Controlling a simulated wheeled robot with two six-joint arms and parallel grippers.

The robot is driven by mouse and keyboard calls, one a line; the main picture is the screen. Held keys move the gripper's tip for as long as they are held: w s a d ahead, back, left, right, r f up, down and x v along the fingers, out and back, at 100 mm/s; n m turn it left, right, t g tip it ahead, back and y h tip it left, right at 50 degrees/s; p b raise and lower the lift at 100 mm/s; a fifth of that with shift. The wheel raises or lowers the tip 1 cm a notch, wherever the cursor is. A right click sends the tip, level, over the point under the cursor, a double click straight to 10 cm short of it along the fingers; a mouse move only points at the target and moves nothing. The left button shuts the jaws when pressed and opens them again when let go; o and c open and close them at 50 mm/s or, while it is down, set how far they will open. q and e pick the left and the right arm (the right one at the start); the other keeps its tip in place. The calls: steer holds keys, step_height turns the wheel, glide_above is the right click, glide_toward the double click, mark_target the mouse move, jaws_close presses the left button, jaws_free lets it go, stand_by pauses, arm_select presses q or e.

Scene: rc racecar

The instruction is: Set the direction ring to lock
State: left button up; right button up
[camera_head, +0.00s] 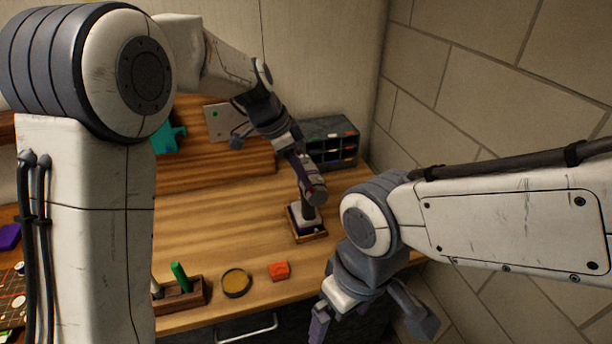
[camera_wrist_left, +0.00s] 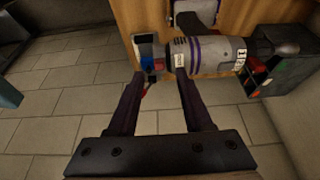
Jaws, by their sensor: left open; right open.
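A grey and purple power driver (camera_head: 311,182) stands on a wooden-edged base (camera_head: 305,224) near the table's right side. In the left wrist view the driver (camera_wrist_left: 205,54) lies across the picture just beyond the fingertips, with its dark chuck (camera_wrist_left: 275,49) to the right. White labels show on its body, but the ring's setting is too small to read. My left gripper (camera_head: 268,148) is open at the driver; its two fingers also show in the left wrist view (camera_wrist_left: 159,76). Nothing is clamped between them. My right gripper (camera_head: 367,318) is open and empty, low by the table's front right.
A dark organizer (camera_head: 330,142) stands behind the driver, near the brick wall. An orange block (camera_head: 278,271), a round dish (camera_head: 236,283) and a wooden holder (camera_head: 188,296) with a green-handled tool line the front edge. The table's middle is clear.

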mark_target(317, 188)
arm_select(q)
steer(key=shift+p+x, duration=0.3)
steer(key=shift+x, duration=1.4)
jaws_close()
steer(key=shift+r+p, duration=0.1)
steer(key=shift+p, duration=0.2)
steer(key=y+p, duration=0.1)
steer(key=p, duration=0.2)
steer(key=d+y+p, duration=0.1)
steer(key=p, duration=0.2)
steer(key=d+r+g+y+p, duration=0.1)
steer(key=p, duration=0.1)
steer(key=shift+w+d+y+p, duration=0.1)
steer(key=shift+w+y+p, duration=0.2)
steer(key=shift+y+p, duration=0.1)
steer(key=shift+w+d+f+g+y+p, duration=0.1)
steer(key=shift+d+g+y+p, duration=0.15)
steer(key=shift+y+p, duration=0.35)
steer(key=shift+w+d+f+g+y+p, duration=0.1)
steer(key=shift+d+f+g+y+p, duration=0.1)
steer(key=shift+y+p, duration=0.35)
